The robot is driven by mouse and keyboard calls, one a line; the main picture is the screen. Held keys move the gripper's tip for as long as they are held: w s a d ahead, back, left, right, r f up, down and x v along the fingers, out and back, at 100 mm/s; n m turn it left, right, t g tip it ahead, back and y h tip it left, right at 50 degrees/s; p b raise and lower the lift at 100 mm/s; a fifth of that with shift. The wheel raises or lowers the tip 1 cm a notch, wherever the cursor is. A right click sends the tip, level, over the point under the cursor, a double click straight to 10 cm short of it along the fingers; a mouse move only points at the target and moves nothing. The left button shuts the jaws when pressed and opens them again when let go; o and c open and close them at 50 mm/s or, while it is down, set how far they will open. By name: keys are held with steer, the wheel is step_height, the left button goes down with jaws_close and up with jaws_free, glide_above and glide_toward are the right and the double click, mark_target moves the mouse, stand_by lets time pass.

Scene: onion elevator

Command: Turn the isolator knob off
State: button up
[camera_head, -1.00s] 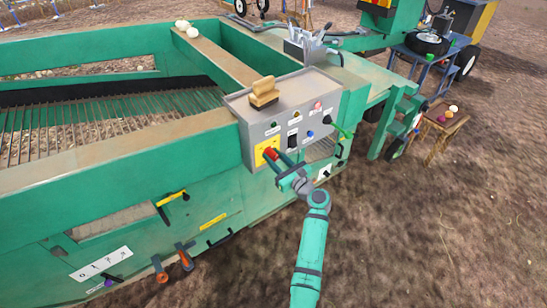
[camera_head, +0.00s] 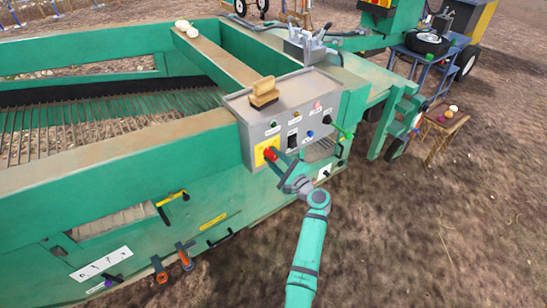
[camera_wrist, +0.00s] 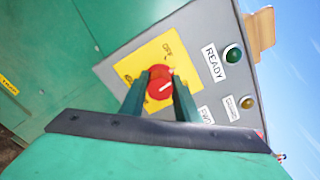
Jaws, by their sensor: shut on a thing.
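The isolator knob (camera_wrist: 159,84) is red and round with a white pointer line, set on a yellow plate (camera_wrist: 141,58) marked "OFF" near its top in the wrist view. The pointer lies slanted, and its exact setting is hard to read. My gripper (camera_wrist: 160,88) has one finger on each side of the knob and is shut on it. In the head view my gripper (camera_head: 277,160) reaches the yellow plate (camera_head: 263,152) at the lower left of the grey control box (camera_head: 284,118). There the fingers partly hide the red knob (camera_head: 270,153).
A green lamp (camera_wrist: 233,54) labelled "READY" and an amber lamp (camera_wrist: 248,102) sit beside the plate. A wooden-handled brush (camera_head: 264,92) lies on the box. Bare soil lies right of my arm.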

steer(key=n, duration=0.3)
steer(key=shift+f+n, duration=0.15)
steer(key=shift+n, duration=2.15)
steer(key=o, duration=1)
steer(key=shift+o, duration=0.2)
steer(key=v, duration=1.1)
